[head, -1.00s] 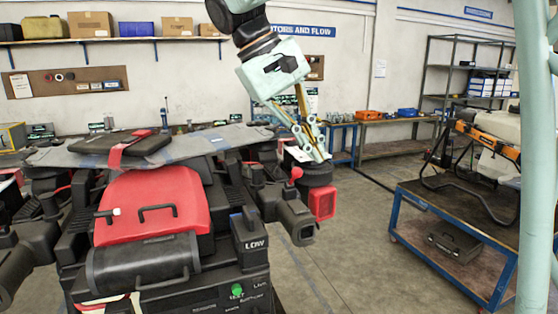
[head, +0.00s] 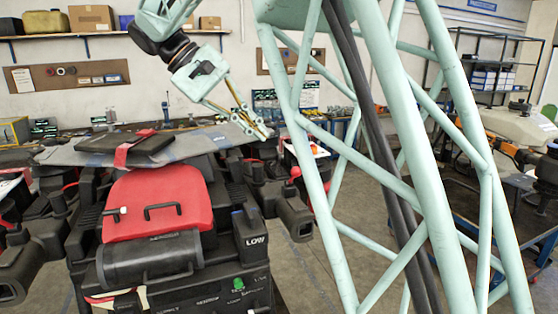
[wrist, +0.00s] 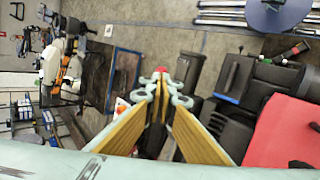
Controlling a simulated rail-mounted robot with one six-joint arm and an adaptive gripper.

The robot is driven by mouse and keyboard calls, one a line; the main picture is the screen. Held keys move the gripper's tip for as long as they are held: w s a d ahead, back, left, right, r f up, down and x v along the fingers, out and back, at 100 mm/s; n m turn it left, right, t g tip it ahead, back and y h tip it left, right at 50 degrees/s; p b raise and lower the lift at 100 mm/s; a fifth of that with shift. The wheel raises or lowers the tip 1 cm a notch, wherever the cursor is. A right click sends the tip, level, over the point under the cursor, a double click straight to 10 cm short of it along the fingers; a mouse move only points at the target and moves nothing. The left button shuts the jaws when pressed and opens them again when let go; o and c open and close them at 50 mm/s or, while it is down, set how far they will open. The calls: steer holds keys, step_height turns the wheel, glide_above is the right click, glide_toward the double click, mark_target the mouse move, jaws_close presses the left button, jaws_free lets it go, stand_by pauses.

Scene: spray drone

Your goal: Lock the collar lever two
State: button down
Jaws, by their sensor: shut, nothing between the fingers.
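The spray drone (head: 160,205), with a red cover and black body, stands at the left of the head view. Its red cover (wrist: 285,135) fills the right of the wrist view. A small red knob (head: 296,171), perhaps a collar lever, shows on the drone's right side behind my arm's lattice. I cannot tell which lever is number two, or whether it is locked. My gripper (head: 265,132) is shut and empty above the drone's back right part. In the wrist view, a small red spot (wrist: 161,69) shows at its fingertips; I cannot tell whether they touch it.
A blue-framed cart (head: 520,235) stands at the right, partly hidden by my green lattice arm. Shelving (head: 490,75) stands at the back right. Open floor lies between drone and cart.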

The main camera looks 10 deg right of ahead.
steer(key=shift+w+a+r+h, duration=0.15)
steer(key=shift+w+a, duration=0.25)
steer(key=shift+a, duration=0.25)
steer(key=shift+w+a+f+h, duration=0.15)
steer(key=shift+w+a, duration=0.25)
steer(key=shift+a, duration=0.2)
steer(key=shift+d, duration=0.15)
glide_toward(293, 176)
steer(key=shift+w+d+f+p, duration=0.15)
steer(key=shift+d+f, duration=0.3)
steer(key=shift+d, duration=0.4)
steer(key=shift+s+d+f+p, duration=0.15)
steer(key=shift+d+f, duration=0.3)
steer(key=shift+d, duration=0.35)
steer(key=shift+w+d+f+p, duration=0.15)
steer(key=shift+d+f, duration=0.35)
steer(key=shift+d, duration=0.35)
